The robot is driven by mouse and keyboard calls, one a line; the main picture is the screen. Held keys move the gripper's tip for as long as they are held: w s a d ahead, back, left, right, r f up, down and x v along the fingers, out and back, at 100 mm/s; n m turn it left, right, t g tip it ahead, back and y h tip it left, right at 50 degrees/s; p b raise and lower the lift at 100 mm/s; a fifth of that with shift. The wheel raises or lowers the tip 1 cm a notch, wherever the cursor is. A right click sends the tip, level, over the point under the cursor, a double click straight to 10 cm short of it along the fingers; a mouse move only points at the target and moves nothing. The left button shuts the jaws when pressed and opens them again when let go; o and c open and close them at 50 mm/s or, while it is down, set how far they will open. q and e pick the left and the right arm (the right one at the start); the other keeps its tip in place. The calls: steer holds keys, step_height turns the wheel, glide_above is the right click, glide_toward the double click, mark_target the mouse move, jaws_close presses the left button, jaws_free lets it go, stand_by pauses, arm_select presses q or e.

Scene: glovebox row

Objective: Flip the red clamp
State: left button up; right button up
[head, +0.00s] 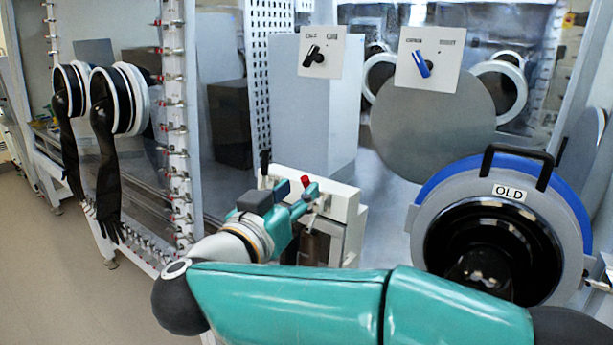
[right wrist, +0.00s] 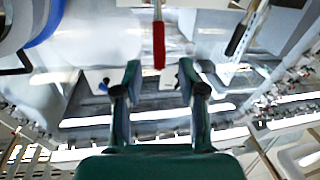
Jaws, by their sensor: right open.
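The red clamp handle (head: 305,181) shows as a small red tip above the white box front in the head view; its lower part is hidden behind my gripper. In the right wrist view the red handle (right wrist: 158,45) hangs on a thin metal rod, centred just beyond the fingertips. My right gripper (head: 298,197) is open, with teal fingers close to the handle. In the right wrist view the open fingers (right wrist: 159,80) stand one on each side of the handle's line, with a gap between them and nothing held. I cannot tell whether either finger touches it. My left gripper is not in view.
A black handle (head: 264,163) stands left of the red one on the white box (head: 342,197). A round port marked OLD (head: 432,195) is at right. Black gloves (head: 107,185) hang at left. Panels with a black switch (head: 314,56) and a blue switch (head: 422,64) are behind.

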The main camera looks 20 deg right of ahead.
mark_target(304, 185)
steer(key=shift+p+x, duration=0.3)
steer(key=shift+x, duration=1.9)
jaws_close()
